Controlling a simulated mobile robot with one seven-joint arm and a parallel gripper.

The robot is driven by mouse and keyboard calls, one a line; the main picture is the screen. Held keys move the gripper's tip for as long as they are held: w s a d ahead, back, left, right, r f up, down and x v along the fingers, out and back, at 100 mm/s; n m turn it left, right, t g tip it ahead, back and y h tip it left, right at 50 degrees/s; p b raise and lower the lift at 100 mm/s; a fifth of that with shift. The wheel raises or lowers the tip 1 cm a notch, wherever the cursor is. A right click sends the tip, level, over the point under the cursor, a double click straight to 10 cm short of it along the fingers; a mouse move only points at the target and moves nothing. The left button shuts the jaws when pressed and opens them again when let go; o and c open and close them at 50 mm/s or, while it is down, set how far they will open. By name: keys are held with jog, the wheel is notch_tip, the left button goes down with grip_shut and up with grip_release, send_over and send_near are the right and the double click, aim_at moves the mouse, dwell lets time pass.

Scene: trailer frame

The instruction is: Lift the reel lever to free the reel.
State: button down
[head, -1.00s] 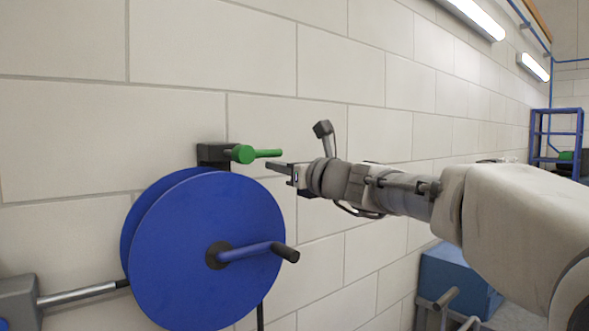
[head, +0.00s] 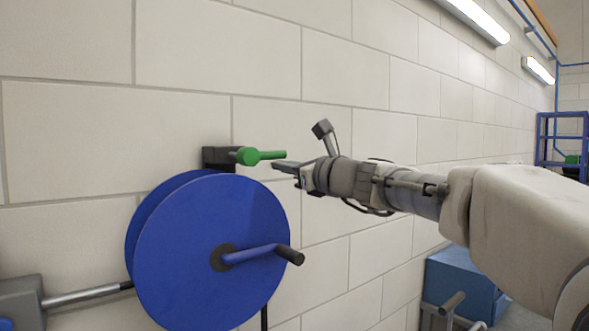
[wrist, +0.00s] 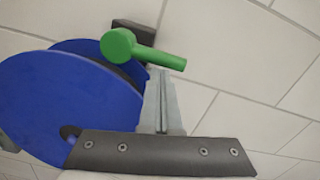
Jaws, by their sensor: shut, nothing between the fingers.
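The green reel lever (head: 262,156) sticks out to the right, about level, from a dark block (head: 219,157) on the wall just above the blue reel (head: 212,255). The reel has a blue crank with a dark grip. The reel (wrist: 70,105) fills the left of that view.
A pale block wall (head: 330,55) runs behind everything, close to my gripper. A metal rod (head: 85,295) joins the reel to a grey box at lower left. A blue box (head: 460,285) stands low on the right. The wall area above the lever is clear.

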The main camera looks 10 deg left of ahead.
notch_tip(320, 180, up, 7)
jog(key=s+a+n+b, duration=0.1)
jog(key=n+b, duration=0.2)
jog(key=n, duration=0.9)
jog(key=shift+s+a+f+g, duration=0.15)
jog(key=shift+s+f+g, duration=0.05)
jog(key=shift+g, duration=0.2)
jog(key=shift+n, duration=0.3)
jog(key=shift+f, duration=0.1)
